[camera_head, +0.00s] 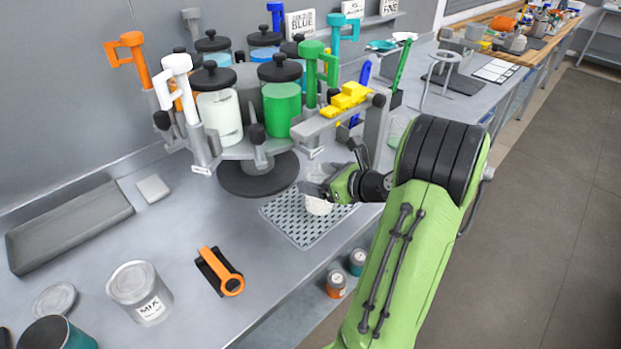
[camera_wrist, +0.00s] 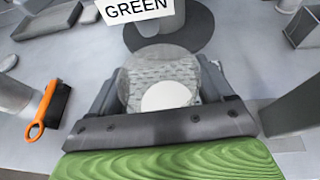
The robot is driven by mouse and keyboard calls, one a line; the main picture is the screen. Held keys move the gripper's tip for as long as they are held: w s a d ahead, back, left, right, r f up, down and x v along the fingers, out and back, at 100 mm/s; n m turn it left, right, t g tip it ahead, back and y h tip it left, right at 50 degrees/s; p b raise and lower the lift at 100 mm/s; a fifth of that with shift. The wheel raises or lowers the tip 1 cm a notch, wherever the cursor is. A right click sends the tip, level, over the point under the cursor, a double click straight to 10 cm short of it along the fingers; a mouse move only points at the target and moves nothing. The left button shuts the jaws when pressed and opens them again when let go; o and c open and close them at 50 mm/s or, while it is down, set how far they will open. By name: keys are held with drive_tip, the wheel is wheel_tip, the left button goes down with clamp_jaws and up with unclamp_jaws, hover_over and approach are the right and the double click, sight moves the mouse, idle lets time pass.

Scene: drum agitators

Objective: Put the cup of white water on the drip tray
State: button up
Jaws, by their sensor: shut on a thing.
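My gripper (camera_head: 322,187) is shut on a clear cup (camera_head: 319,206) with white water in its bottom. The cup looks upright. In the wrist view my gripper's two fingers (camera_wrist: 160,82) lie on either side of the cup (camera_wrist: 150,57), and the white water (camera_wrist: 166,97) shows inside. The grey perforated drip tray (camera_head: 291,226) is on the bench in front of the drum stand, and its pattern shows through the cup in the wrist view. The cup is over the tray; I cannot tell whether its base touches it.
A carousel with white (camera_head: 220,117) and green drums (camera_head: 281,108) stands behind the tray.

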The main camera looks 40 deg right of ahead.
sight(309, 177)
drive_tip(key=shift+b+x, duration=0.45)
drive_tip(key=shift+x, duration=1.15)
drive_tip(key=shift+f, duration=0.15)
drive_tip(key=o, duration=1.1)
drive_tip(key=shift+f, duration=0.1)
drive_tip(key=shift+c, duration=0.2)
